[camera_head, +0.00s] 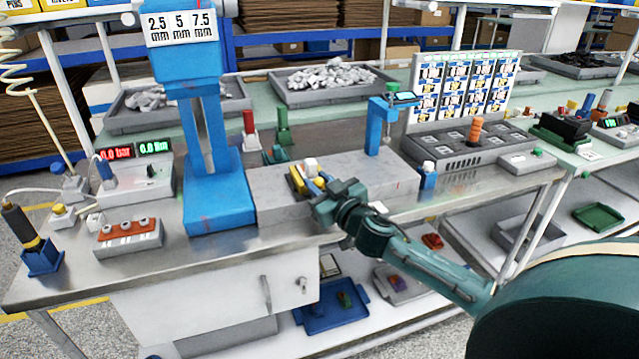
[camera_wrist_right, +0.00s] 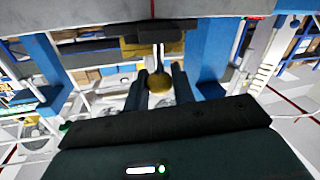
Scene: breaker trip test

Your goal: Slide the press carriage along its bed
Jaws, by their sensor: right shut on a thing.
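The press carriage (camera_head: 297,181), yellow and grey with a white piece on top, sits on the grey bed (camera_head: 390,182) at the middle of the bench. The blue press column (camera_head: 218,190) stands at the bed's left end, and a smaller blue post (camera_head: 376,128) stands behind its right part. My right gripper (camera_head: 322,190) reaches in from the right and is at the carriage's front. In the right wrist view, its two dark fingers (camera_wrist_right: 158,92) are shut on a round brass knob (camera_wrist_right: 159,84) below the carriage's yellow part (camera_wrist_right: 140,48). My left gripper is not in view.
A red-topped block (camera_head: 128,230) and a dark-handled tool in a blue stand (camera_head: 40,255) are on the left. A dark fixture box (camera_head: 465,147) with an orange piece stands to the right. Grey trays of parts (camera_head: 325,97) are behind. The bed right of the carriage looks clear.

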